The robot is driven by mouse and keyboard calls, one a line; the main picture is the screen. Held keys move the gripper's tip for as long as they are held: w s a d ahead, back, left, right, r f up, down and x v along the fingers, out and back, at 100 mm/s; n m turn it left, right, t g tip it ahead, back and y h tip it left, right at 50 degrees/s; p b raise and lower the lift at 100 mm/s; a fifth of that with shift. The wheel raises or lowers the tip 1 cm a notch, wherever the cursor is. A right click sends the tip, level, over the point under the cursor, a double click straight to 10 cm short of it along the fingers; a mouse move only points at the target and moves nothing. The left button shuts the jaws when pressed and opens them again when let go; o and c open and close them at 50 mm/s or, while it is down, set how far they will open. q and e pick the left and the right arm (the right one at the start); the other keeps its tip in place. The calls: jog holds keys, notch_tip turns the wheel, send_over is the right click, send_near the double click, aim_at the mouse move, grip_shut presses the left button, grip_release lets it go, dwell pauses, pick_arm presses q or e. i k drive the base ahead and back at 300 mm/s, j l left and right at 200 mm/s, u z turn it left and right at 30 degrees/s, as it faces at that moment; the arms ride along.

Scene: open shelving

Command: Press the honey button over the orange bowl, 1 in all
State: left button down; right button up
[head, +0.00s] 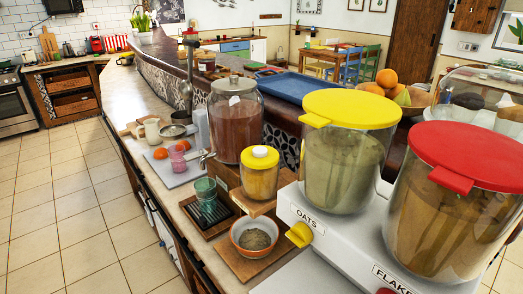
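The orange bowl (254,237) stands on a wooden board on the counter and holds a greyish-brown grainy food. Above and just behind it, a small clear jar (260,182) with golden-brown contents rests on a wooden stand. Its yellow lid has a white round cap (260,151) on top. I see no honey label; this cap looks like the honey button, but I cannot be sure. Neither of my grippers is in view.
At right are an oats dispenser (345,160) with a yellow knob (299,234) and a red-lidded dispenser (450,210). A large drink jar (236,125) stands behind the small jar. A glass (206,194) stands left of the bowl. Open floor lies left.

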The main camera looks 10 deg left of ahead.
aim_at(258, 152)
jog(key=k+z, duration=0.75)
jog(key=i+l, duration=0.05)
